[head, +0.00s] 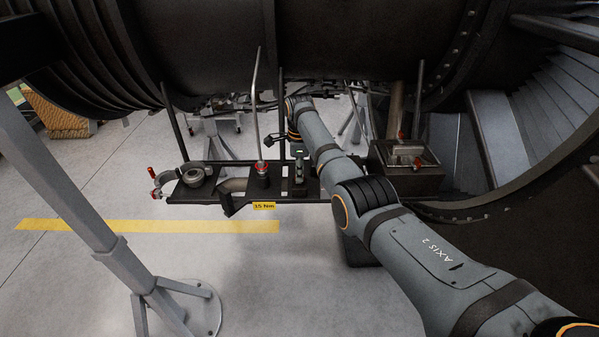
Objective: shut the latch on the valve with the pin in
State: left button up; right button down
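My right arm reaches in from the lower right. My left gripper is not in view.
A metal box with red-tipped parts (404,160) sits at the rail's right end, partly behind my arm. Thin rods rise from the rail toward the dark engine casing (220,45). A grey stand (75,170) is at left.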

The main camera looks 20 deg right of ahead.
jog(key=shift+r, duration=0.1)
dwell(0.3)
jog(key=n, duration=0.4)
jog(key=shift+w+n, duration=0.1)
jog(key=shift+n, duration=0.2)
jog(key=n, duration=0.4)
jog(key=shift+r+n, duration=0.1)
jog(key=shift+n, duration=0.2)
jog(key=n, duration=0.4)
jog(key=shift+n, duration=2.3)
jog(key=c, duration=1.6)
grip_release()
jog(key=shift+c, duration=0.2)
jog(key=shift+o, duration=0.9)
